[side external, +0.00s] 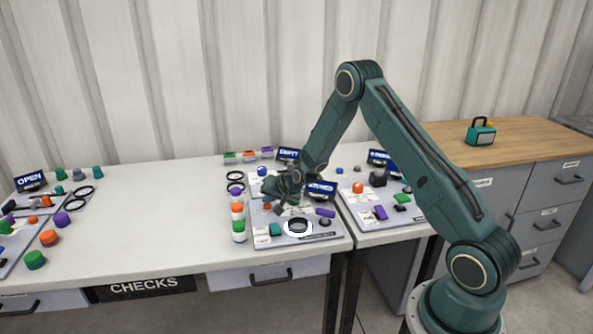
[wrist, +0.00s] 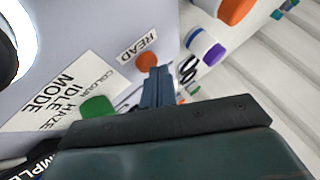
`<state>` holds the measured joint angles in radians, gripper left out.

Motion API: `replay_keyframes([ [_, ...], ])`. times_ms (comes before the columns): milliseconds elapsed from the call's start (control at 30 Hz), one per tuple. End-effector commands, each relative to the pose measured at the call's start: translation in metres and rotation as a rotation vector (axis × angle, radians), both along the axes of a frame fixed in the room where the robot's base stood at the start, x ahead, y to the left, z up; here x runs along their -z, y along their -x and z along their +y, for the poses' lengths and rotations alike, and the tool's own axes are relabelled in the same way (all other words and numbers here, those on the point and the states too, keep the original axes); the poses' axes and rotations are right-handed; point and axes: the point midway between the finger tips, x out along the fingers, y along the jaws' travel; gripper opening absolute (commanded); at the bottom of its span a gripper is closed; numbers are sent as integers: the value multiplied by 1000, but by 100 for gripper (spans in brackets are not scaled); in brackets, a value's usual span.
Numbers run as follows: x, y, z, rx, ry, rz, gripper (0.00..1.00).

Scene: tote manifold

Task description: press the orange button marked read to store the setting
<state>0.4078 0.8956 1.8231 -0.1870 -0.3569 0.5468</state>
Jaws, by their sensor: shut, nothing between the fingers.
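The orange button (wrist: 147,60) is a small round cap on the pale grey panel, beside a white label marked READ (wrist: 138,45) in the wrist view. My gripper (wrist: 156,72) is shut and empty, its fingertips right by the button in that view and overlapping its lower edge. I cannot tell whether they touch it. In the side view my gripper (side external: 279,207) points down over the panel (side external: 328,232) on the white table, and it partly hides the panel's back left area.
A white-ringed round dial (side external: 298,227) sits at the panel's front. A green button (wrist: 97,107) is near the fingers in the wrist view. Stacked coloured jars (side external: 238,224) stand at the panel's left edge. A second panel (side external: 368,218) lies to the right. The table's left middle is clear.

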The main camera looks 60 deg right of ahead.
Motion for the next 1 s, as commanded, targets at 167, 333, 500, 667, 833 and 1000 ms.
replay_keyframes([
  [167,-5,0,0,0,0,1,0],
  [333,-12,0,0,0,0,1,0],
  [500,-16,1,0,0,0,1,0],
  [667,-17,1,0,0,0,1,0],
  [833,-17,0,0,0,0,1,0],
  [1000,-21,0,0,0,0,0,0],
])
